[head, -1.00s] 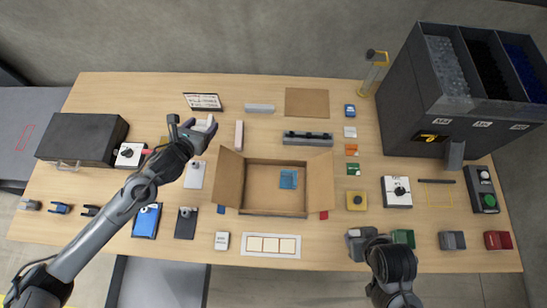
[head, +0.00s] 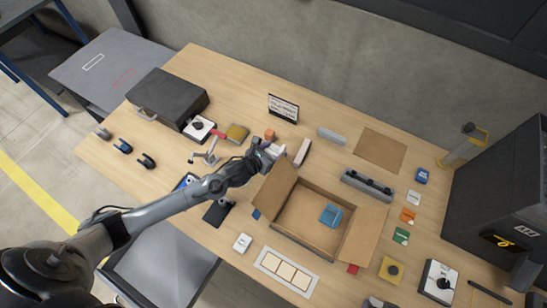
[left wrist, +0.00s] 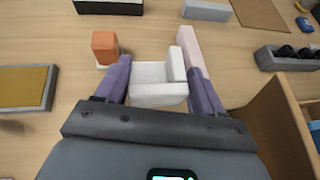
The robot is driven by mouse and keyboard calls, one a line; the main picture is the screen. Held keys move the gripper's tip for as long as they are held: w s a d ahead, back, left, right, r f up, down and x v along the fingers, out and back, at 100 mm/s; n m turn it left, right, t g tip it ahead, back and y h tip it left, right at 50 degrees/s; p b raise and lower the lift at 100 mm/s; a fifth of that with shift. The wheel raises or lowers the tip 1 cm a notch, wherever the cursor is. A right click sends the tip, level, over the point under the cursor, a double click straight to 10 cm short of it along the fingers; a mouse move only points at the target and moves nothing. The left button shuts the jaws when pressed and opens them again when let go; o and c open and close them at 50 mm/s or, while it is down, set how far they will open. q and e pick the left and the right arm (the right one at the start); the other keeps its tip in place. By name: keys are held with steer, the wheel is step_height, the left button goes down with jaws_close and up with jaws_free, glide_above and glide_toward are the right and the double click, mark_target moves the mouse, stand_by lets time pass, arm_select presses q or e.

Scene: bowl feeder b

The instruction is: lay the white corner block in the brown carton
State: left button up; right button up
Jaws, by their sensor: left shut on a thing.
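The white corner block (left wrist: 158,88) is between the purple fingers of my left gripper (left wrist: 160,90) in the left wrist view, and the gripper is shut on it. In the head view the block (head: 273,150) shows at the tip of my left gripper (head: 268,154), up and left of the carton. The brown carton (head: 364,235) stands open with its flaps spread, and a blue piece (head: 331,215) lies inside. Part of the carton (left wrist: 283,112) shows at the right of the left wrist view. My right gripper is out of view.
A pale pink bar (head: 302,152) lies just right of the gripper. An orange cube (head: 269,135) and a yellow-topped block (head: 237,132) are to its left. A small sign (head: 283,108) stands behind. A grey holder with black knobs (head: 368,185) is behind the carton.

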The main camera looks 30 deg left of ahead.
arm_select(q)
steer(key=shift+f, duration=2.2)
steer(key=shift+f+b, duration=0.2)
steer(key=shift+b, duration=0.2)
steer(key=o, duration=1)
steer(key=shift+r, duration=0.1)
steer(key=shift+r+p, duration=0.2)
steer(key=shift+p, duration=0.1)
steer(key=v, duration=1.2)
steer(key=shift+f+p, duration=0.15)
steer(key=shift+p, duration=0.3)
